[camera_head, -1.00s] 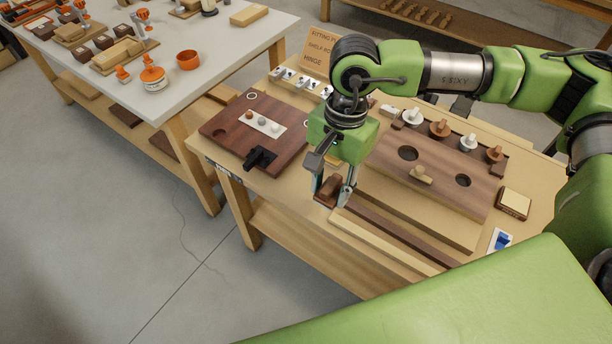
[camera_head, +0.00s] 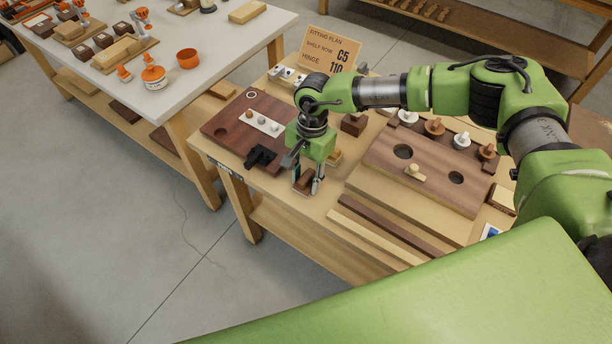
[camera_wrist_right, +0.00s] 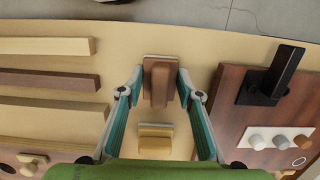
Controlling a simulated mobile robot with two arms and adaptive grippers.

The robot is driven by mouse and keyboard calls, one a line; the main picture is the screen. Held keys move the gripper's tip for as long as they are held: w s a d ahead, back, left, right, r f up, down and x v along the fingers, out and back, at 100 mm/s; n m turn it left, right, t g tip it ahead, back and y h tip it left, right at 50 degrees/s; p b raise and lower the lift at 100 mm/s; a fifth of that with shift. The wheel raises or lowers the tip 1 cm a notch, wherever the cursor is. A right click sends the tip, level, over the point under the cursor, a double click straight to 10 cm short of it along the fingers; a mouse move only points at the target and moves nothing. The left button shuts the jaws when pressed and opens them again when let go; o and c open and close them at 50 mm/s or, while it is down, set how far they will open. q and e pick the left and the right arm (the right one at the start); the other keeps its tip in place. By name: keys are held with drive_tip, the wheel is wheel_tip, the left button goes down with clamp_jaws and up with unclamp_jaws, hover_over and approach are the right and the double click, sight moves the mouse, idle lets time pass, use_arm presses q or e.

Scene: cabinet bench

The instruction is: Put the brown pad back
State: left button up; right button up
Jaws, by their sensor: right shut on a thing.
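The brown pad (camera_head: 304,182) is a small brown block between the fingertips of my right gripper (camera_head: 307,186), near the front edge of the bench. In the right wrist view the brown pad (camera_wrist_right: 160,83) sits between the two fingertips (camera_wrist_right: 160,88), with a thin pale layer showing at its edges. The gripper is shut on it. I cannot tell whether the pad touches the bench top or hangs just above it. My left gripper is not in view.
A red-brown board (camera_head: 228,128) with a black handle (camera_head: 261,157) lies left of the gripper. A pale wooden block (camera_wrist_right: 155,141) is close behind the pad. Dark and pale strips (camera_head: 378,238) and a holed board (camera_head: 432,165) lie right. A sign (camera_head: 331,52) stands behind.

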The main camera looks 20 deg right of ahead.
sight(310, 173)
drive_tip(key=shift+f, duration=0.2)
drive_tip(key=o, duration=1.3)
drive_tip(key=shift+r, duration=0.1)
drive_tip(key=shift+r, duration=0.15)
drive_tip(key=r, duration=0.4)
drive_tip(key=r+b, duration=0.1)
drive_tip(key=r, duration=0.3)
drive_tip(key=w+d+r+b, duration=0.1)
drive_tip(key=r, duration=0.3)
drive_tip(key=shift+d+f, duration=0.1)
